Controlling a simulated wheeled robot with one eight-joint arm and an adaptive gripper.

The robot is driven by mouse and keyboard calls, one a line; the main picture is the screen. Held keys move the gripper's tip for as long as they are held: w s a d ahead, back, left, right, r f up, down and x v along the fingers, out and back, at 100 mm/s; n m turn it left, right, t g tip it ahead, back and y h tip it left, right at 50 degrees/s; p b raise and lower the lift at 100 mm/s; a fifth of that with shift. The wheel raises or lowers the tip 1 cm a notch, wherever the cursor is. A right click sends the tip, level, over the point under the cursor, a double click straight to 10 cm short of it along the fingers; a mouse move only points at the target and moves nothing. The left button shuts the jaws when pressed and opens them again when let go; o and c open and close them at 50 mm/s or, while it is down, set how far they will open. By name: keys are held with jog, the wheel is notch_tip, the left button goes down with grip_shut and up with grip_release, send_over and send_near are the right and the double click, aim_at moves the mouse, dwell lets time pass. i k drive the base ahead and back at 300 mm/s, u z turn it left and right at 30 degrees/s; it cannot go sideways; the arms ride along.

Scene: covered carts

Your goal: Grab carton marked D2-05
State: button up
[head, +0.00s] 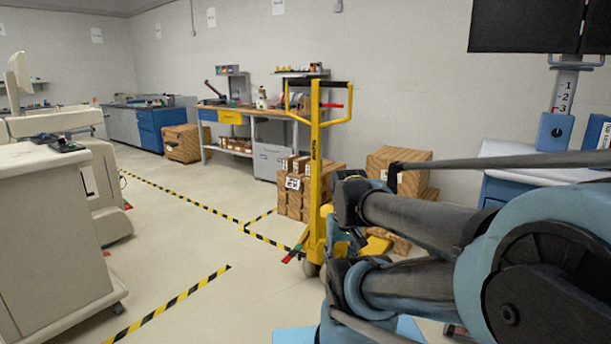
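Brown cartons (325,178) are stacked behind the yellow pallet truck, and one has a white label with dark marks (293,184). More brown cartons (410,160) stand to the right, partly hidden by my arm. Another brown carton (183,144) stands farther back near the blue cabinet. No marking reading D2-05 can be made out, so I cannot tell which carton bears it. My arm fills the right foreground, bent in front of the cartons. I cannot make out my gripper or its fingers.
A yellow pallet truck (316,150) stands in front of the carton stack. A beige cabinet (50,230) stands at the left. A workbench (262,115) lines the back wall. The floor between, crossed by yellow-black tape (190,292), is clear.

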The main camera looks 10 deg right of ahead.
aim_at(288, 162)
jog(key=u, duration=0.65)
jog(key=i, duration=5.45)
